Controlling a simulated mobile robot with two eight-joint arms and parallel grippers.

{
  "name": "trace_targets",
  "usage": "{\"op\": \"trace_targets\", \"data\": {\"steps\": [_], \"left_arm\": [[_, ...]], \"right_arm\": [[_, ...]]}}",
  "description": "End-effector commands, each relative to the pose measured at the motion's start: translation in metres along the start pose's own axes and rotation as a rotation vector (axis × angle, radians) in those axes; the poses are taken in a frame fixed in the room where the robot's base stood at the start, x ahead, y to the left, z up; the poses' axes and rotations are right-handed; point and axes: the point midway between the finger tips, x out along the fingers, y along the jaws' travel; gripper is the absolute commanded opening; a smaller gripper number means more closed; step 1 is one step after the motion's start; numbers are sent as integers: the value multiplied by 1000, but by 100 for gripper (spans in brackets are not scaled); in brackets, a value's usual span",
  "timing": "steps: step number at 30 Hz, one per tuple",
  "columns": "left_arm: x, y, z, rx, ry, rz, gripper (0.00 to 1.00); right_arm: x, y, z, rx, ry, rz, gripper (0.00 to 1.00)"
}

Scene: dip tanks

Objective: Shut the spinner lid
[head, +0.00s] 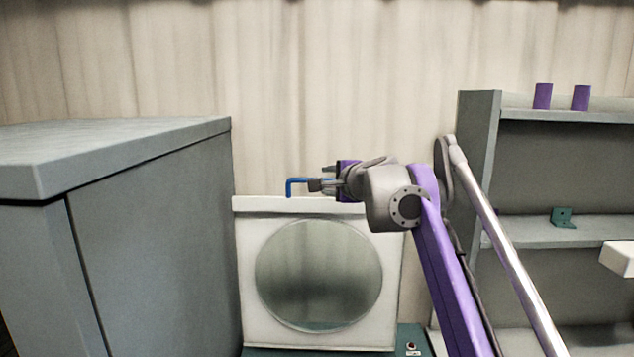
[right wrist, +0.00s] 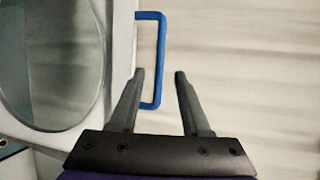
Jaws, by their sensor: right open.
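The spinner lid (head: 250,325) stands upright and open in the head view, a white panel with a round see-through window (head: 318,275). Its blue handle (head: 290,187) sticks up at the top edge. The teal spinner body (head: 375,338) shows only in part below it. My right gripper (head: 322,180) is open at the handle, by the lid's top edge. In the right wrist view, the handle's long bar (right wrist: 160,60) appears between the two fingertips (right wrist: 160,74); I cannot tell whether they touch it. My left gripper is out of view.
A large grey cabinet (head: 155,235) stands close on the left. A grey shelf unit (head: 478,155) on the right holds two purple cylinders (head: 543,96) and a green bracket (head: 563,217). A small button (head: 411,347) sits at the spinner's front right. Curtain-like wall behind.

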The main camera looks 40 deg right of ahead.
Motion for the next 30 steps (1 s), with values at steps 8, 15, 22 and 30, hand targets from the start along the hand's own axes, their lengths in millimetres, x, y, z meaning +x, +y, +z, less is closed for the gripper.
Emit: {"op": "trace_targets", "data": {"steps": [8,15,22,30], "left_arm": [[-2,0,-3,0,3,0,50],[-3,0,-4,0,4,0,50],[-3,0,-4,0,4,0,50],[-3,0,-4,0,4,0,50]], "right_arm": [[52,0,1,-2,-2,0,47],[72,0,1,-3,-2,0,47],[74,0,1,-3,-2,1,47],[74,0,1,-3,-2,1,11]]}}
